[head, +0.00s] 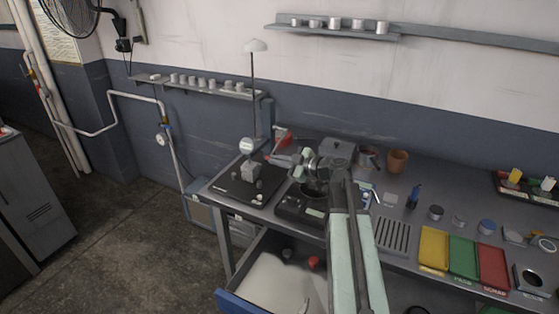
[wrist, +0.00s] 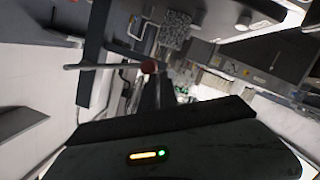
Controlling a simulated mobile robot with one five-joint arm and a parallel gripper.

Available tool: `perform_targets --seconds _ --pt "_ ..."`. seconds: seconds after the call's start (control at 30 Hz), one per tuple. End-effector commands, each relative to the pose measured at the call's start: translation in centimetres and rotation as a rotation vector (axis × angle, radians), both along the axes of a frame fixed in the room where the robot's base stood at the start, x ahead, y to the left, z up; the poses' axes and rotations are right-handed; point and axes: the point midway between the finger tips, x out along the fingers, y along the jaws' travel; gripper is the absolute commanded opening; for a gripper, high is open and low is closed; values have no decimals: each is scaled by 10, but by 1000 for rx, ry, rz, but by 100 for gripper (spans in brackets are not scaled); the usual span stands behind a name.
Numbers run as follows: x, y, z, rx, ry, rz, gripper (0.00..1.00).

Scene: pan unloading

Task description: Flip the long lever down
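A long thin grey lever (wrist: 100,66) with a dark red ball knob (wrist: 148,67) crosses the wrist view, roughly level in that picture. My gripper (wrist: 153,82) shows as dark narrow fingers close together, just below the knob in that picture. I cannot tell whether they touch it. In the head view my gripper (head: 273,158) points left over the bench, beside a dial gauge (head: 247,146) on a dark base plate (head: 233,190). A small red spot shows at its tip; the lever's rod is not clear there.
A red item (head: 283,136) and a grey box (head: 338,151) stand behind my gripper. A brown cup (head: 398,160) and yellow, green and red trays (head: 464,258) are to the right. An open drawer (head: 270,281) juts out below the bench.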

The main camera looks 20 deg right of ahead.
Motion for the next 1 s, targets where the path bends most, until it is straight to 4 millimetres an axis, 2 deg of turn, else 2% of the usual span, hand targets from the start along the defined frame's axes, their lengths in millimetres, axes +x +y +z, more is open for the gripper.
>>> perform_targets --seconds 0.13,0.23,0.43,0.73,0.83,1.0 --pt "1 -1 -3 -8 4 -3 0" --pt "-2 3 4 -8 3 -3 0" --pt "-17 25 40 -4 -2 3 0" --pt "-75 -12 45 -2 -3 0 0" --pt "-88 -20 47 -1 -3 2 0" --pt "-98 -27 49 -2 -4 3 0"
